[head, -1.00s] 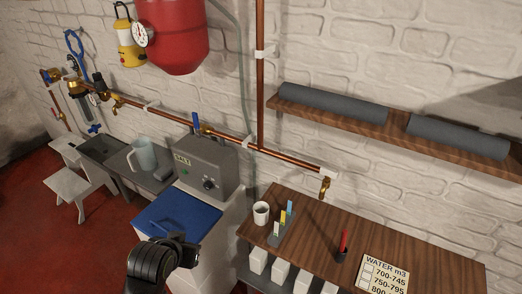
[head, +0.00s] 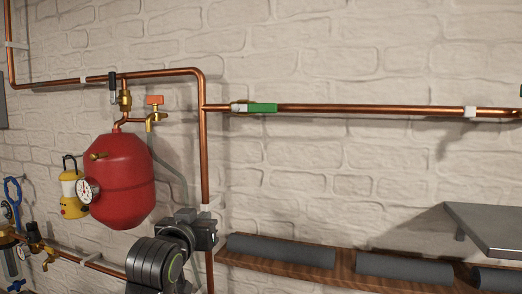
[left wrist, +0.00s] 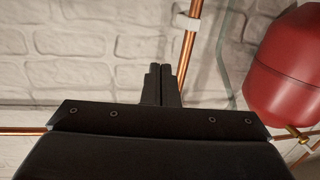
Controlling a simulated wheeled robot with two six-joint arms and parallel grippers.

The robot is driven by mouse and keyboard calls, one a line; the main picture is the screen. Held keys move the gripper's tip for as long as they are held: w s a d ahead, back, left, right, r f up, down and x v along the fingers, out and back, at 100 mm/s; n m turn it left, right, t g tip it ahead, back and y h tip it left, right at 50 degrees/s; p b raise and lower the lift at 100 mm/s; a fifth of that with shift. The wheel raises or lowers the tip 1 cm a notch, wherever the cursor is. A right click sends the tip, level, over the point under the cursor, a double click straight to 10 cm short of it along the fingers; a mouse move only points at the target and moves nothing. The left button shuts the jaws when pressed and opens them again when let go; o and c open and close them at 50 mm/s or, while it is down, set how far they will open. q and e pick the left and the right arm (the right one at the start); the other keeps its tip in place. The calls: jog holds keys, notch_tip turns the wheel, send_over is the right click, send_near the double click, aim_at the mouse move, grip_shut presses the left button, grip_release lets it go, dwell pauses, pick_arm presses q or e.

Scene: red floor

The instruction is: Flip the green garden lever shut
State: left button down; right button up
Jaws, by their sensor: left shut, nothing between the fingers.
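The lever lies along the pipe. My left gripper (head: 207,222) is in the lower middle of the head view, below and left of the lever and well apart from it, in front of the vertical pipe. In the left wrist view its fingers (left wrist: 161,84) are together with nothing between them. The green lever does not show in the left wrist view. My right gripper is not in view.
A red tank (head: 122,180) hangs left of the vertical copper pipe (head: 204,150), with an orange-handled tap (head: 155,101) and a black-handled valve (head: 113,82) above. A wooden shelf (head: 345,268) with grey rolls is at lower right. A grey shelf (head: 490,235) juts out at right. The wall around the lever is clear.

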pick_arm(q)
jog(key=s+d+r+m+t+h, duration=0.1)
jog(key=d+r, duration=0.4)
jog(key=r, duration=0.8)
jog(key=s+d+r+m+t+h, duration=0.1)
jog(key=s+d+r+t+h, duration=0.2)
jog(key=r, duration=1)
jog(key=shift+d+r, duration=0.2)
jog(key=shift+d, duration=0.75)
jog(key=shift+w, duration=0.1)
notch_tip(320, 180, up, 4)
jog(key=p, duration=0.7)
send_over(254, 108)
jog(key=s+d, duration=0.2)
jog(key=shift+s+a+f+p, duration=0.15)
jog(key=shift+f+p, duration=0.3)
jog(key=shift+f, duration=0.75)
jog(key=shift+s+f+p, duration=0.1)
jog(key=shift+f+p, duration=0.35)
jog(key=shift+f, duration=0.75)
